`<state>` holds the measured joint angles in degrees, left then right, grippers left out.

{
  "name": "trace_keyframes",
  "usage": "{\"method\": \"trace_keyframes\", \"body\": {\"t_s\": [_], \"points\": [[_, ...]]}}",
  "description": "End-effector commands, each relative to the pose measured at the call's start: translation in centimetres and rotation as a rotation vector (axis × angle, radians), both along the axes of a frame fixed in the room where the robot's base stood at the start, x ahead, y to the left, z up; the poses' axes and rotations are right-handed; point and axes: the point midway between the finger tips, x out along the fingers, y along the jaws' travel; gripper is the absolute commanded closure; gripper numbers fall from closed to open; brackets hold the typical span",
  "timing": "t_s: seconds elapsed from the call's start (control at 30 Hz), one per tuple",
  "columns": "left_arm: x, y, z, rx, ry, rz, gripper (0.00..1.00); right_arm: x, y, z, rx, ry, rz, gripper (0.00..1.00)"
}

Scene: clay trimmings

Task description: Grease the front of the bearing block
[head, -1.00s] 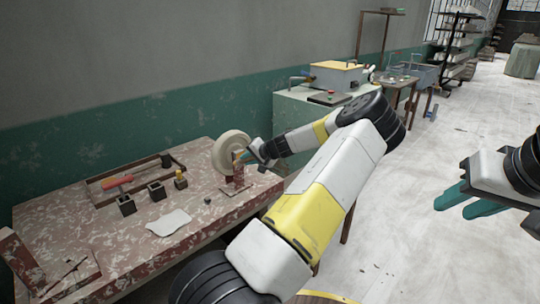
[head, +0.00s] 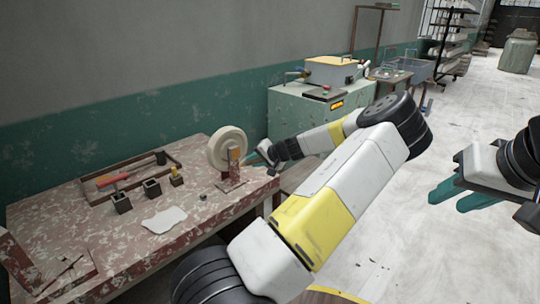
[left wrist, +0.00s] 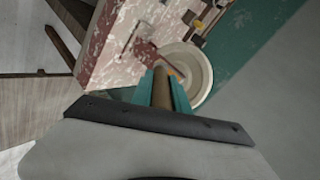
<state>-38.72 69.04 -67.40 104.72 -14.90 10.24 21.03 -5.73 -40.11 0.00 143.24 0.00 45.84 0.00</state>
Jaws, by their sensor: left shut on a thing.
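The bearing block (head: 234,172) is a small reddish-brown upright piece on the speckled table, in front of a pale round wheel (head: 222,140). My left gripper (head: 256,158) is just right of the block. In the left wrist view, its teal fingers (left wrist: 163,84) are shut on a brown handle (left wrist: 162,92), with a small orange bit beyond it. I take it for a brush; its tip is too small to make out, and I cannot tell whether it touches the block. My right gripper (head: 463,197) is open and empty over the floor at the right.
On the table (head: 80,232) are a shallow frame with a red-handled tool (head: 112,180), several small dark cups (head: 152,188), a white cloth (head: 164,220) and a small dark knob (head: 203,197). A green cabinet (head: 300,115) stands behind my left arm.

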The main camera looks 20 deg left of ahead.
Motion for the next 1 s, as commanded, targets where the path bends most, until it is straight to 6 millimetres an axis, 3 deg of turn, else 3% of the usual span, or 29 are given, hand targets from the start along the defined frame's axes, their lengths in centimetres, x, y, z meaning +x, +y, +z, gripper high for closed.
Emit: {"method": "trace_keyframes", "body": {"t_s": [0.27,0.63,1.0], "points": [[-0.1,-0.1,0.0,0.0,0.0,0.0,1.0,0.0,0.0,0.0,0.0,0.0,0.0,0.64],[-1.1,-2.7,0.0,0.0,0.0,0.0,1.0,0.0,0.0,0.0,0.0,0.0,0.0,0.64],[-1.2,-2.7,0.0,0.0,0.001,0.001,1.0,0.0,0.0,0.0,0.0,0.0,0.0,0.64]]}}
